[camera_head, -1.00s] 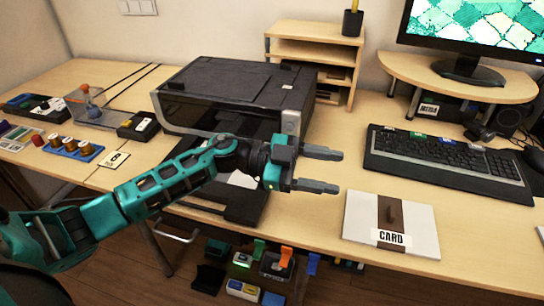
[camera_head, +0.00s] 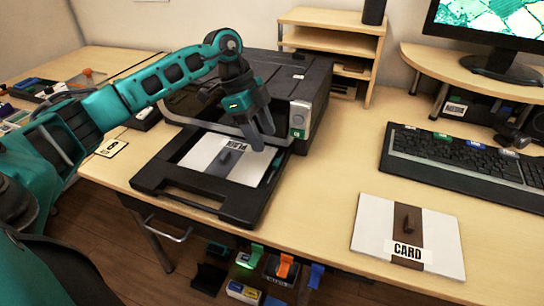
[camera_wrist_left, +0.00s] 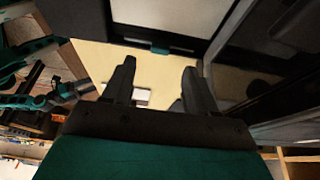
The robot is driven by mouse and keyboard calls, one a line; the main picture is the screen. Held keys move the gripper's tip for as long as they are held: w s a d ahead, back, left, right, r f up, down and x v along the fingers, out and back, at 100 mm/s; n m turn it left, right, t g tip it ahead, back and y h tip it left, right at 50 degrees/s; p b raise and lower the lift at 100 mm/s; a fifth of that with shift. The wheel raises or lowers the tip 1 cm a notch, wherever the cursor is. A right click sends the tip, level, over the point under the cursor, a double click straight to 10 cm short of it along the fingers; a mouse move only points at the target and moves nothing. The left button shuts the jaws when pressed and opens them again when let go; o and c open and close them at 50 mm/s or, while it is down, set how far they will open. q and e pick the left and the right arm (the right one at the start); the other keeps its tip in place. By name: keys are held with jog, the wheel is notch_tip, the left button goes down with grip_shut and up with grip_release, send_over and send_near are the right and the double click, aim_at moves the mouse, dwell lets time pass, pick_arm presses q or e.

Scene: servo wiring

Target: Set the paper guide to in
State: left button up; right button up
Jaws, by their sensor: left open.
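The black printer (camera_head: 300,85) stands on the desk with its paper tray (camera_head: 160,182) out in front. A white-and-grey paper stack (camera_head: 215,160) with a small grey knob and a label lies in the tray. My left gripper (camera_head: 260,142) is open and points down over the tray's right side, near the printer front. In the left wrist view its fingers (camera_wrist_left: 160,82) are apart with nothing between them, near the tab.
A white board marked CARD (camera_head: 408,238) with a brown band and knob lies at the right front. The keyboard (camera_head: 455,165) is behind it. The desk between tray and board is clear. Several small items lie below the desk.

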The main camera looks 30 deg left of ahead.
aim_at(275, 161)
pick_arm(q)
jog(key=b+x, duration=0.1)
jog(key=x, duration=0.5)
jog(key=shift+d+f, duration=0.15)
grip_shut()
dwell(0.4)
